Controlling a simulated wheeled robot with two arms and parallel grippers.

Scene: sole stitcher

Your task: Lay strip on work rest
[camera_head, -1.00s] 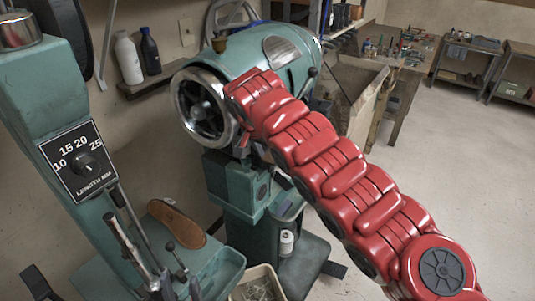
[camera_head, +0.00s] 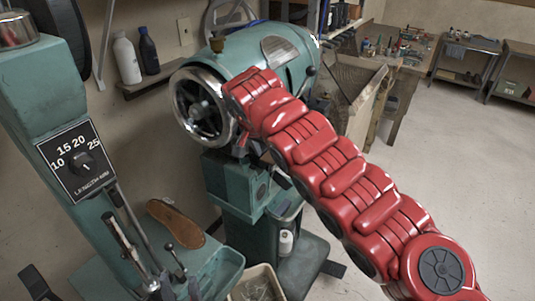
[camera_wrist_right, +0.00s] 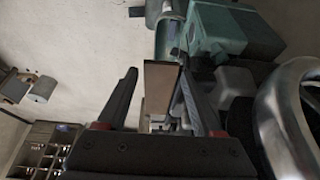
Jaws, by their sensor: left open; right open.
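My right gripper (camera_wrist_right: 160,85) is open in the right wrist view, with its two dark fingers apart. A flat tan piece with a dark upper edge, which looks like the strip (camera_wrist_right: 157,92), shows between the fingers. I cannot tell whether it touches them or what supports it. In the head view my red right arm reaches up and left to the green machine (camera_head: 290,55), and the arm hides the gripper. I cannot make out the work rest for certain. My left gripper does not show clearly in the head view.
The chrome-rimmed handwheel (camera_head: 201,105) is close beside the right arm's end; its rim (camera_wrist_right: 290,115) fills the right of the wrist view. A green stitcher column (camera_head: 50,90) stands at left. A brown sole (camera_head: 176,222) and a bin (camera_head: 258,284) are low in front.

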